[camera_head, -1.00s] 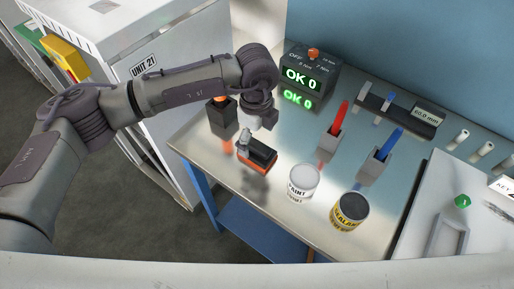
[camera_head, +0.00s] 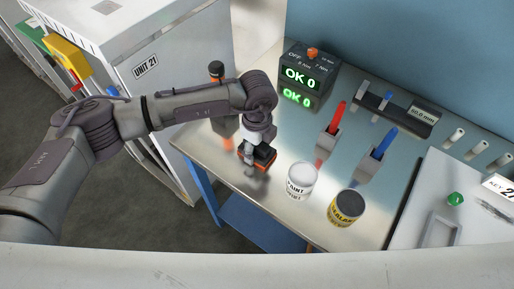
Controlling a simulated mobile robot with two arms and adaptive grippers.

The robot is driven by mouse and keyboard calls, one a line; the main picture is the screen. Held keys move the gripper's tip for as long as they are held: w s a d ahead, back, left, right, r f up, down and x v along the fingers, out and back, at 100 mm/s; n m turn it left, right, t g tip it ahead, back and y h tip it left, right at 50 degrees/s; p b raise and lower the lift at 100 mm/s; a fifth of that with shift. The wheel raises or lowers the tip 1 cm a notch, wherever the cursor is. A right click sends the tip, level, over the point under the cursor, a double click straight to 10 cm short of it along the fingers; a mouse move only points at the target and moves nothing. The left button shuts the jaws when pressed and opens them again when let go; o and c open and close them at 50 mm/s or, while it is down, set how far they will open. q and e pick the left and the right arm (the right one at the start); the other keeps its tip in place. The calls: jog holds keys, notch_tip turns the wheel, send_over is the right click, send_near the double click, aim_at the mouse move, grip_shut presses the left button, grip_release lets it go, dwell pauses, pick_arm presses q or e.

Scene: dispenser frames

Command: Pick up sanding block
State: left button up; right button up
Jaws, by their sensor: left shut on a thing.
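The sanding block (camera_head: 264,155), dark on top with an orange-red lower part, is at the front left of the metal-topped bench. My left arm comes in from the left and bends down over it. My left gripper (camera_head: 250,153) is shut on the sanding block at its left side and hides part of it. I cannot tell whether the block touches the bench top. My right gripper is not in view.
A white paint can (camera_head: 301,179) and a yellow-and-black sealant can (camera_head: 345,208) stand to the right. Behind are red (camera_head: 338,117) and blue (camera_head: 385,142) handled tools in holders and an "OK 0" display box (camera_head: 308,77). A white cabinet (camera_head: 180,60) stands left.

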pick_arm(q)
jog(key=shift+c, duration=1.3)
jog(key=shift+r, duration=0.2)
jog(key=shift+r, duration=0.3)
jog(key=r+b, duration=0.1)
jog(key=d+r+b, duration=0.1)
jog(key=r, duration=0.1)
jog(key=shift+w+d+r, duration=0.1)
jog(key=shift+d+r, duration=0.1)
jog(key=shift+r, duration=0.1)
jog(key=w+d+r+b, duration=0.1)
jog(key=d+r+b, duration=0.3)
jog(key=d, duration=0.6)
jog(key=shift+w+r, duration=0.4)
jog(key=shift+r, duration=0.85)
